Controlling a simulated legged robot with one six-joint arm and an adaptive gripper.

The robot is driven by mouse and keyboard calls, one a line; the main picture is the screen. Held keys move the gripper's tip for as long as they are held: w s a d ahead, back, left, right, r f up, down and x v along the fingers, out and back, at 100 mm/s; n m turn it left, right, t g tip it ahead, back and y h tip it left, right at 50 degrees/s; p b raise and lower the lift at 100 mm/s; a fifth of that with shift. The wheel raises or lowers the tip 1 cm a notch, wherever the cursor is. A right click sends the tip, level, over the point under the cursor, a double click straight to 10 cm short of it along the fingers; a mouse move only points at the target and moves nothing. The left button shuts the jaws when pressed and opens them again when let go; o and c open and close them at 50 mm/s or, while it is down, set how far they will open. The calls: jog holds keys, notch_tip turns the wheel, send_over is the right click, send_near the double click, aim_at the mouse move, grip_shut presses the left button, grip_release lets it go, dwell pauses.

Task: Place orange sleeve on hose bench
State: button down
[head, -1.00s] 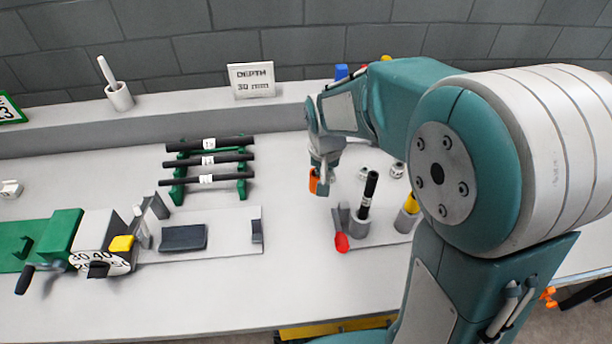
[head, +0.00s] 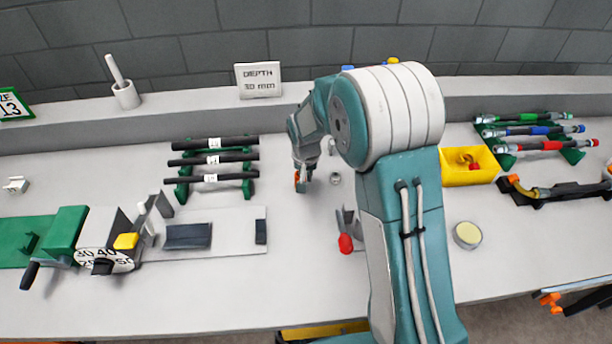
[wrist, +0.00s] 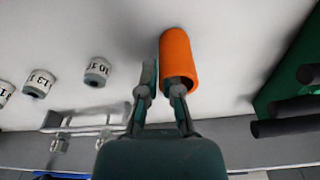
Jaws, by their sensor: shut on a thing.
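My gripper (head: 301,177) is shut on the orange sleeve (head: 297,181), above the bench (head: 275,290) and to the right of the rack of black hoses. In the wrist view, the fingers of my gripper (wrist: 162,82) meet the near end of the orange sleeve (wrist: 178,55), a short open-looking tube. The black hoses (head: 213,160) lie in rows on a green rack (head: 183,190), each with a white tag. The rack's edge also shows at the right of the wrist view (wrist: 285,85). Whether the sleeve touches the bench is unclear.
A crimper with a numbered dial (head: 104,261) stands at the left front. A red-tipped tool (head: 345,243) stands beside my arm. White numbered rings (wrist: 97,71) lie near the gripper. At right are a yellow bin (head: 465,177) and racked finished hoses (head: 535,130). A depth sign (head: 258,80) stands behind.

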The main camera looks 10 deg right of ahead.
jog(key=shift+f, duration=0.15)
jog(key=c, duration=0.8)
grip_release()
notch_tip(320, 180, up, 12)
jog(key=s, duration=0.2)
jog(key=s+d+r+t, duration=0.2)
jog(key=s+d+r, duration=0.4)
jog(key=s+r, duration=0.5)
jog(key=s+d+r+n+t, duration=0.1)
jog(key=s, duration=0.7)
jog(key=s+d+t, duration=0.1)
jog(key=s+d, duration=0.1)
jog(key=s, duration=0.6)
jog(key=shift+d+r+n, duration=0.3)
jog(key=shift+r+n, duration=0.05)
jog(key=shift+n, duration=0.05)
jog(key=shift+w, duration=0.1)
